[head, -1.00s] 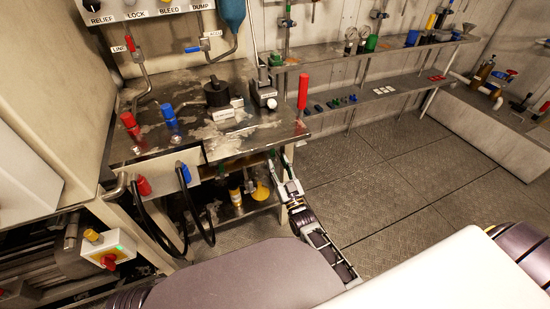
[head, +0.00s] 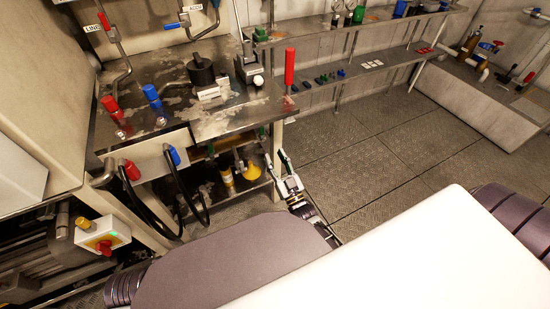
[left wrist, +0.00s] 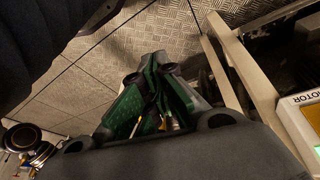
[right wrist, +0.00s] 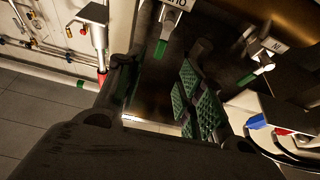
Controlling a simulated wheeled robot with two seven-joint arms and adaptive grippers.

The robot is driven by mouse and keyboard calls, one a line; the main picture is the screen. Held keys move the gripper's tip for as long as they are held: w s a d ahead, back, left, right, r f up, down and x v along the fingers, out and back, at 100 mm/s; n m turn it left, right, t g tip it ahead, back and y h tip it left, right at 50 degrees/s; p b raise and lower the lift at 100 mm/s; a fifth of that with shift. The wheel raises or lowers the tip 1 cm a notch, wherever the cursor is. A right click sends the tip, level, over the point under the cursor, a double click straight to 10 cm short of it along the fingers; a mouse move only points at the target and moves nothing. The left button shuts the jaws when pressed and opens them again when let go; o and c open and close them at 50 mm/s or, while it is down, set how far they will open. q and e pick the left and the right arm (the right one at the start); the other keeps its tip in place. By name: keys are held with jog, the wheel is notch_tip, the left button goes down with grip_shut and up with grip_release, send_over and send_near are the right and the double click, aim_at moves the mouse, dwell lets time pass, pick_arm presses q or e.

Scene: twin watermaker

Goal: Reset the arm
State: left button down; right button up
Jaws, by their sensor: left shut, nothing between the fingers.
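My right gripper (head: 276,157) shows in the head view at the right front corner of the workbench. Its two fingers are spread with nothing between them. In the right wrist view its green-padded fingers (right wrist: 155,95) are apart, with bench parts behind them. My left gripper (left wrist: 158,62) shows only in the left wrist view. Its green-padded fingers meet at the tips, with nothing held, above the floor plates. The left gripper is out of the head view; only a segmented piece of my arm shows low on the left.
The metal workbench (head: 240,120) carries red and blue handles and a black cylinder (head: 201,71). Black hoses hang at its front. A yellow funnel (head: 252,170) is under the bench. A switch box (head: 103,236) stands at lower left. Floor plates (head: 400,150) to the right are clear.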

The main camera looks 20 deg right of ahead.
pick_arm(q)
jog(key=shift+f, duration=0.1)
pick_arm(e)
jog(key=shift+f, duration=0.1)
